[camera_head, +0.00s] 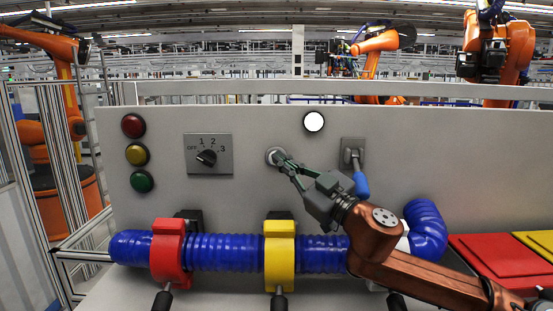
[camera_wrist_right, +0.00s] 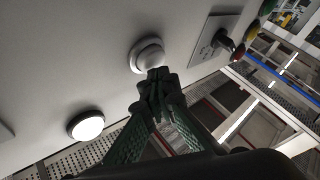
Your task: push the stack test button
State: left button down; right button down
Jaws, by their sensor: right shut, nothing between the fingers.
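The button (camera_head: 271,155), a round pale knob in a ring, is on the grey upright panel, between the rotary switch and the socket. It also shows in the right wrist view (camera_wrist_right: 147,54). My right gripper (camera_head: 280,160) is shut and empty, with its fingertips at the button's face. In the right wrist view the closed fingertips (camera_wrist_right: 157,74) overlap the button's lower edge; I cannot tell whether they touch or press it. The fingertips hide part of the button. A round white lamp (camera_head: 314,122) glows above and right of the button. My left gripper is not in view.
Red (camera_head: 133,125), yellow and green lamps and a rotary switch (camera_head: 208,154) are on the panel's left. A blue hose (camera_head: 225,252) in red and yellow clamps runs below.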

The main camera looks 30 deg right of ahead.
jog(key=shift+w+d+r+p, duration=0.15)
jog(key=shift+d+p, duration=0.1)
jog(key=shift+p, duration=0.2)
dwell(0.4)
dwell(0.4)
jog(key=shift+a+f+b, duration=0.25)
jog(key=shift+f+b, duration=0.25)
jog(key=shift+b, duration=0.1)
jog(key=shift+s+a+f+b, duration=0.15)
jog(key=shift+s+b, duration=0.15)
jog(key=shift+b, duration=0.2)
jog(key=s+a+b, duration=0.1)
jog(key=s+b, duration=0.1)
jog(key=s, duration=0.1)
jog(key=s+a+b, duration=0.1)
jog(key=b, duration=0.1)
jog(key=shift+s+a+r, duration=0.2)
jog(key=shift+s+a, duration=0.15)
